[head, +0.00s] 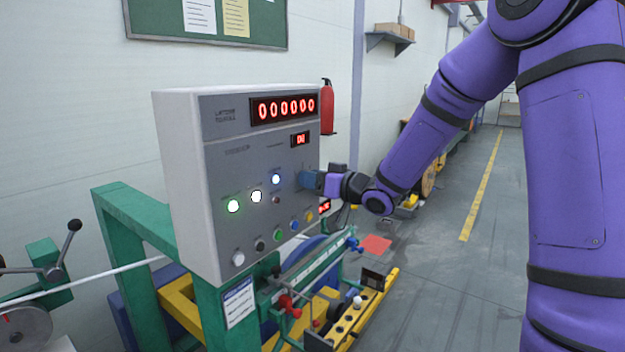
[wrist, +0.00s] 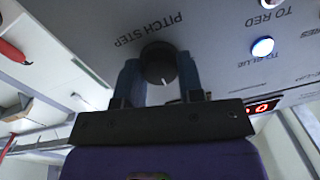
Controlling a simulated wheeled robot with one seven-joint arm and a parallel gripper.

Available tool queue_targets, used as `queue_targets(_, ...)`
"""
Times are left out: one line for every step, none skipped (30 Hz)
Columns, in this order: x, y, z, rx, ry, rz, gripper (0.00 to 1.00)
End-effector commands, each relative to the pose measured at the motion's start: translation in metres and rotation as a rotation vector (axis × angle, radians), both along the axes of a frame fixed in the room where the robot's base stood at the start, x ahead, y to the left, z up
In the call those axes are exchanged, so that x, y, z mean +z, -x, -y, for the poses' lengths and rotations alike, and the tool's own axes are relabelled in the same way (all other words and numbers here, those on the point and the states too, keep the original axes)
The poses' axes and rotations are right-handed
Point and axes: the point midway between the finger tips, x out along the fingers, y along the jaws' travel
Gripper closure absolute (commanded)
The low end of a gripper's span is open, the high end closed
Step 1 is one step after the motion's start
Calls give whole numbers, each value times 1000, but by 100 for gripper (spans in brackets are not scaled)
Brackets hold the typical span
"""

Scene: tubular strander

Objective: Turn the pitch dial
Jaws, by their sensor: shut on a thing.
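The pitch dial (wrist: 158,60) is a dark round knob on the grey panel, under the printed words PITCH STEP in the wrist view. A small light mark shows on its edge facing the camera. My gripper (wrist: 159,73) has its two blue fingers on either side of the dial, shut on it. In the head view my gripper (head: 308,181) reaches in from the right to the right part of the control box (head: 232,165). There its fingers hide the dial.
The box carries a red digit display (head: 282,107), a smaller display (head: 300,139), lit lamps (head: 233,206) and a row of coloured buttons (head: 278,235). A green frame (head: 140,215) stands beside it. A fire extinguisher (head: 328,108) hangs behind. Floor is clear at right.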

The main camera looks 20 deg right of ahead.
Motion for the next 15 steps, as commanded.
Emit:
queue_targets(0, 0, 0, 0, 2, 2, 89)
queue_targets(0, 0, 0, 0, 4, 3, 89)
queue_targets(0, 0, 0, 0, 9, 6, 89)
queue_targets(0, 0, 0, 0, 14, 10, 89)
queue_targets(0, 0, 0, 0, 19, 14, 89)
queue_targets(0, 0, 0, 0, 29, 20, 89)
queue_targets(0, 0, 0, 0, 36, 27, 89)
queue_targets(0, 0, 0, 1, 48, 34, 89)
queue_targets(0, 0, 0, 1, 63, 45, 89)
queue_targets(0, 0, 0, 1, 76, 56, 89)
queue_targets(0, 0, 0, 1, 90, 65, 89)
queue_targets(0, 0, -1, 1, 112, 81, 89)
queue_targets(0, 0, -1, 0, 129, 94, 89)
queue_targets(0, 0, -1, 1, 148, 108, 89)
queue_targets(0, 1, -1, 1, 175, 127, 89)
